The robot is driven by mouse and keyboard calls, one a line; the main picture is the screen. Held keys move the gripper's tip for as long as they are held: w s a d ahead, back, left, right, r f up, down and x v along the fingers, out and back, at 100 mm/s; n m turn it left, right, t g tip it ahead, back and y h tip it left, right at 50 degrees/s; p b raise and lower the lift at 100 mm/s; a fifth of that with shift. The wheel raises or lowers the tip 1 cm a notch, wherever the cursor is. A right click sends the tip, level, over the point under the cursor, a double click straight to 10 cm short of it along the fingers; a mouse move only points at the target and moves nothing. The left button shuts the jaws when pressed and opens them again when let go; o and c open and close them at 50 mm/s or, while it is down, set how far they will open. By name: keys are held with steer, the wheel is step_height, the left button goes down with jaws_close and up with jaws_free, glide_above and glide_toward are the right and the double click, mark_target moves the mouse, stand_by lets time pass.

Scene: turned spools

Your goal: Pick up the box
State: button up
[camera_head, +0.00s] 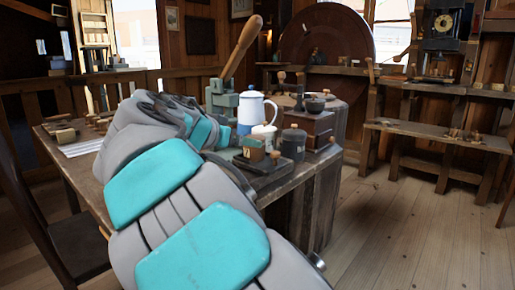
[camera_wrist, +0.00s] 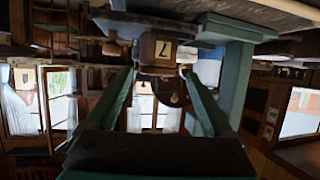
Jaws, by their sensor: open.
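A small wooden box (camera_head: 253,150) with a pale number label and a dark green top sits on a dark tray (camera_head: 277,173) near the table's right edge. In the wrist view, which looks upside down, the box (camera_wrist: 158,52) shows its label, centred ahead of my fingertips. My gripper (camera_wrist: 157,74) is open, with one finger to each side of the box's line. I cannot tell whether the fingertips reach beside the box or touch it.
Close behind the box stand a white mug (camera_head: 265,135), a dark canister (camera_head: 293,145) and a white-and-blue pot (camera_head: 250,113). A wooden grinder (camera_head: 310,127) is to the right. A green press (camera_head: 221,98) with a long wooden handle rises behind. Open floor lies right of the table.

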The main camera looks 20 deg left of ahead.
mark_target(254, 150)
steer(key=x, duration=0.6)
steer(key=shift+w+d+f+p, duration=0.15)
steer(key=shift+d+f+p, duration=0.05)
steer(key=shift+f+p, duration=0.15)
steer(key=shift+c, duration=0.2)
steer(key=c, duration=1.3)
steer(key=shift+o, duration=0.2)
steer(key=shift+r, duration=0.1)
